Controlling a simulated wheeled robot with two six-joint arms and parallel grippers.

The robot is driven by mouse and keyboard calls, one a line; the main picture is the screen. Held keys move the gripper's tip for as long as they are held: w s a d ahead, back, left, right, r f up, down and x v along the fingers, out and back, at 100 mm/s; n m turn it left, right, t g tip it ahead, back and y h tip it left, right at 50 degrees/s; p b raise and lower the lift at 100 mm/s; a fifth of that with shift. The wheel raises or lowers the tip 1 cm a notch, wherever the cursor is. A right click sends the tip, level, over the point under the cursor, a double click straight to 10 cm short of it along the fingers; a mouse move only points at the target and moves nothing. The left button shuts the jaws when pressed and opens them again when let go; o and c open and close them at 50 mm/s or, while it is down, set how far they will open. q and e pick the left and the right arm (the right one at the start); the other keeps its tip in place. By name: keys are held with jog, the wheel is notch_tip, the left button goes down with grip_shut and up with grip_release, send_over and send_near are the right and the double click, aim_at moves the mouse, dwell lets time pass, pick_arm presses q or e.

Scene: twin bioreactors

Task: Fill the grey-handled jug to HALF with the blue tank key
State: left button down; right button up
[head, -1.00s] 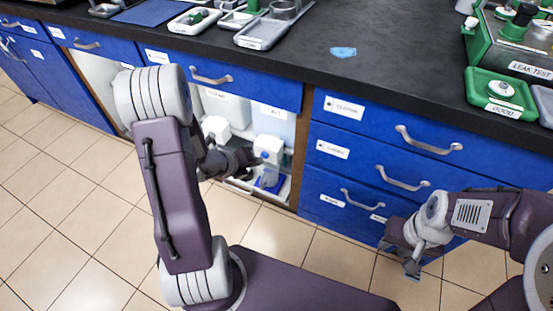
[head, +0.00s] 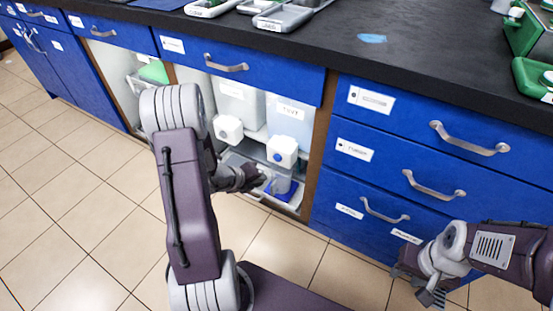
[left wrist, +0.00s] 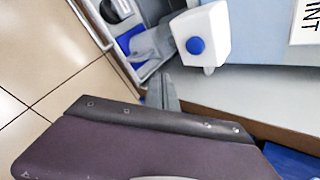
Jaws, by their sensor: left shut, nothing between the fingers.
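The blue tank key (head: 282,152) is a white block with a round blue button on the front of the right-hand tank (head: 291,118); it is large in the left wrist view (left wrist: 196,45). A greyish jug (head: 283,184) stands below it on a blue pad, partly hidden by my left gripper. My left gripper (head: 264,181) is shut and empty, low in front of the tray, below the key. In the left wrist view its grey fingers (left wrist: 162,92) sit below the key, apart from it. The jug's fill level cannot be seen. My right gripper (head: 432,297) hangs before the drawers; its jaws are unclear.
Another white tap block (head: 228,128) is on the left-hand tank (head: 239,98). The tray (head: 235,160) has a raised rim. Wooden cabinet sides and blue drawers (head: 420,150) flank the opening. The tiled floor (head: 90,210) is clear in front.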

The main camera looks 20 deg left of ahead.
aim_at(277, 162)
pick_arm(q)
jog(key=w+p, duration=0.1)
jog(key=w, duration=0.5)
jog(key=shift+w+d, duration=0.25)
jog(key=shift+w, duration=0.15)
dwell(1.7)
jog(key=shift+w, duration=0.25)
jog(key=shift+w+d+p, duration=0.1)
jog(key=shift+w+p, duration=0.35)
jog(key=shift+w, duration=0.05)
dwell(4.5)
